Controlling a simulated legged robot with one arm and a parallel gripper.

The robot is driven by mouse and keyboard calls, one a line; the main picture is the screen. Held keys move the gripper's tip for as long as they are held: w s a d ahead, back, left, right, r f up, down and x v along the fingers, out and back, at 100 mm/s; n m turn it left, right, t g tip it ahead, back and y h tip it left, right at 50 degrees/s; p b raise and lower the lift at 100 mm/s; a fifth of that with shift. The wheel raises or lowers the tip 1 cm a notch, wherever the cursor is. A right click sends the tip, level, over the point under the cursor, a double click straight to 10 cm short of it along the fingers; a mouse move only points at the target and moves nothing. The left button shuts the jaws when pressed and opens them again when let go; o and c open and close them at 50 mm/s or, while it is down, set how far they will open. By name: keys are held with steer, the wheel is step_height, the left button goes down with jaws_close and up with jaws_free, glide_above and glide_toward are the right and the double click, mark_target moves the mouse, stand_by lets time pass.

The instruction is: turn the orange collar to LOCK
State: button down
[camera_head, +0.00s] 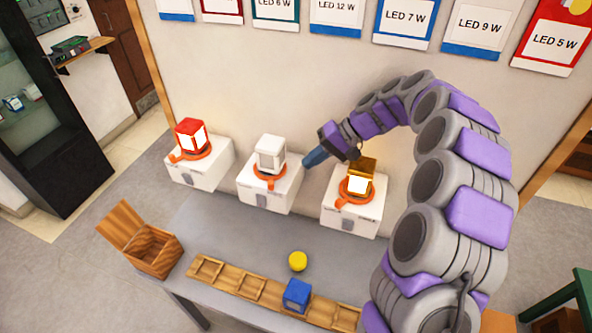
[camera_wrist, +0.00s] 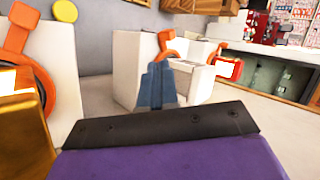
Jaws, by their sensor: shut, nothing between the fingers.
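Three white bases stand in a row, each with an orange collar. The left collar (camera_head: 190,152) is under a red lit cube (camera_head: 190,133). The middle collar (camera_head: 270,175) is under a white cube (camera_head: 271,154). The right collar (camera_head: 357,191) is under a gold lit cube (camera_head: 361,175). My gripper (camera_head: 314,158) is shut and empty, above the gap between the middle and right bases. In the wrist view its blue fingers (camera_wrist: 157,86) hide part of the middle base (camera_wrist: 130,70). The gold cube (camera_wrist: 22,135) is close at left. No LOCK mark is readable.
The grey table (camera_head: 235,234) holds a wooden tray (camera_head: 245,285), a blue cube (camera_head: 296,296) and a yellow disc (camera_head: 297,261). An open wooden box (camera_head: 155,252) stands at left. The wall behind carries LED cards (camera_head: 405,20).

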mark_target(274, 184)
steer(key=b+x, duration=0.1)
steer(key=x, duration=0.9)
steer(key=shift+s, duration=0.1)
steer(key=shift+a+r, duration=0.1)
steer(key=shift+a, duration=0.05)
steer(key=shift+s+a+m+t, duration=0.5)
steer(key=shift+a+m+t, duration=0.35)
steer(key=shift+m, duration=0.25)
steer(key=a+m+t+p, duration=0.1)
steer(key=a+m+t, duration=0.1)
steer(key=a, duration=0.1)
steer(key=a+m+t+h+p, duration=0.1)
steer(key=a+m+t, duration=0.1)
steer(key=m, duration=0.1)
steer(key=shift+w+a, duration=0.15)
steer(key=shift+a, duration=0.25)
steer(key=shift+w+d, duration=0.15)
steer(key=shift+d, duration=0.05)
